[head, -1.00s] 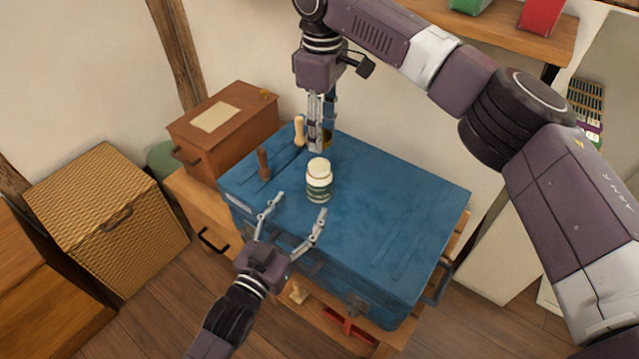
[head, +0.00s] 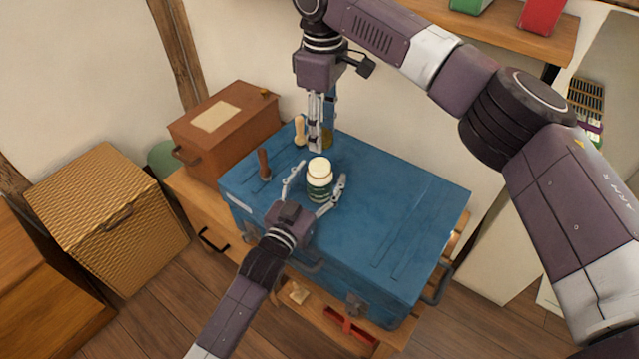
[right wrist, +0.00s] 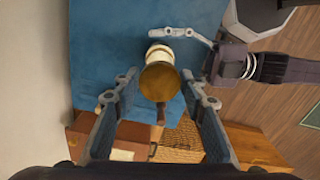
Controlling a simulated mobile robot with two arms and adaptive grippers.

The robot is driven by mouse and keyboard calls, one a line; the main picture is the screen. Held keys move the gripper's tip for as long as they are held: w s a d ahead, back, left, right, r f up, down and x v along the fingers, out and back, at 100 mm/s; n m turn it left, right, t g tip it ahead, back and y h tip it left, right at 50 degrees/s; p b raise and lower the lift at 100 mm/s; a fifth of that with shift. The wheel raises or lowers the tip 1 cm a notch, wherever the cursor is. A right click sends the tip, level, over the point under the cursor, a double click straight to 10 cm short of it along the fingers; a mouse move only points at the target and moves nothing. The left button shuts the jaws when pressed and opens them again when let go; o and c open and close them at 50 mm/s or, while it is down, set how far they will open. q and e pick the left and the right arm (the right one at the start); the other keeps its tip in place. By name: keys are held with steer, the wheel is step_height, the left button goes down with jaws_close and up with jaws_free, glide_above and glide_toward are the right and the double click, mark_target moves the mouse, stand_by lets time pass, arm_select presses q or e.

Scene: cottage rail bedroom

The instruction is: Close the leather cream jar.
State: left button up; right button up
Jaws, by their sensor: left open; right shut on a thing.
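The leather cream jar (head: 319,186), white with a green label and a pale top, stands upright on the blue trunk (head: 400,215). My left gripper (head: 320,172) is open, with its fingers on either side of the jar; I cannot tell whether they touch it. My right gripper (head: 318,148) points down behind the jar, shut on a round golden lid (right wrist: 160,82). In the head view the lid is mostly hidden by the fingers. In the right wrist view the lid partly covers the jar (right wrist: 160,53).
A dark-brown-handled tool (head: 264,165) and a cream-handled tool (head: 299,130) stand on the trunk's left side. A brown box (head: 235,130) and a wicker box (head: 105,215) stand at the left. The trunk's right half is clear.

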arm_select(q)
jaws_close()
arm_select(e)
glide_above(322, 166)
steer(key=shift+f, duration=2.5)
steer(key=shift+f, duration=0.9)
steer(key=shift+f, duration=0.55)
